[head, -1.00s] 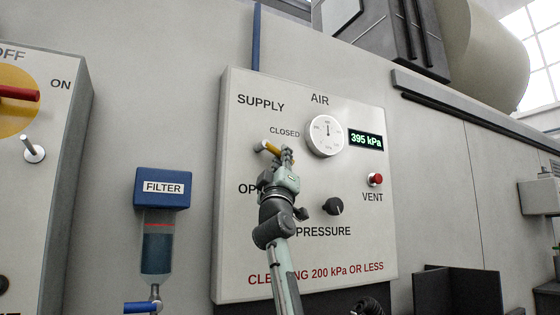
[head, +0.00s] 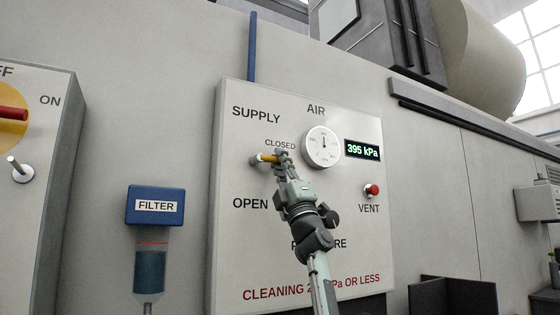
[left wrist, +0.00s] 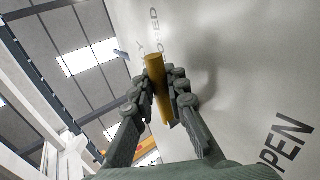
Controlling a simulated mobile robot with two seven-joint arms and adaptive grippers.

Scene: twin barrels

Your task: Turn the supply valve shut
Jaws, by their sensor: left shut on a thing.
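The supply valve's yellow lever (head: 267,158) sits on the grey air panel (head: 235,250), between the words CLOSED and OPEN and nearer to CLOSED. It lies about level, pointing right, in the head view. My left gripper (head: 282,158) is shut on the lever's right part. In the left wrist view the yellow lever (left wrist: 155,68) stands between the two fingers of my left gripper (left wrist: 164,98). The fingers hide part of the lever. My right gripper is in neither view.
The gauge (head: 323,147), a display (head: 363,149) reading 395 kPa and the red vent button (head: 372,190) are right of the lever. My arm partly covers the pressure label and red cleaning text. A blue-topped filter (head: 155,205) hangs to the left.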

